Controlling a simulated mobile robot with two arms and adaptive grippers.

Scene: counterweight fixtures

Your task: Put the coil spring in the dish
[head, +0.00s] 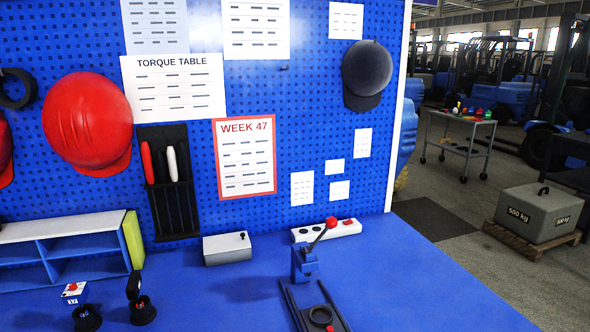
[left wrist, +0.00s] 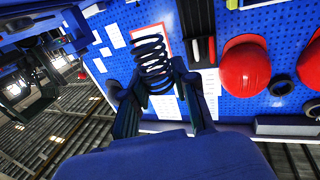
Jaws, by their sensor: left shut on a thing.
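The coil spring (left wrist: 152,54) is black with several open turns. In the left wrist view it is held between the dark fingers of my left gripper (left wrist: 153,80), which is shut on it; the spring sticks out past the fingertips. Neither my left gripper nor the spring shows in the head view. My right gripper is in neither view. I cannot make out a dish for certain; a small dark round piece with a raised rim (head: 320,316) sits between two dark rails at the bottom of the head view, and I cannot tell whether it is the dish.
On the blue bench (head: 400,290) stand a red-knobbed lever fixture (head: 304,262), a grey box (head: 227,248), a power strip (head: 326,230), a blue shelf (head: 75,250) and two black round pieces (head: 87,318) at lower left. The bench's right side is clear. A pegboard (head: 300,110) rises behind.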

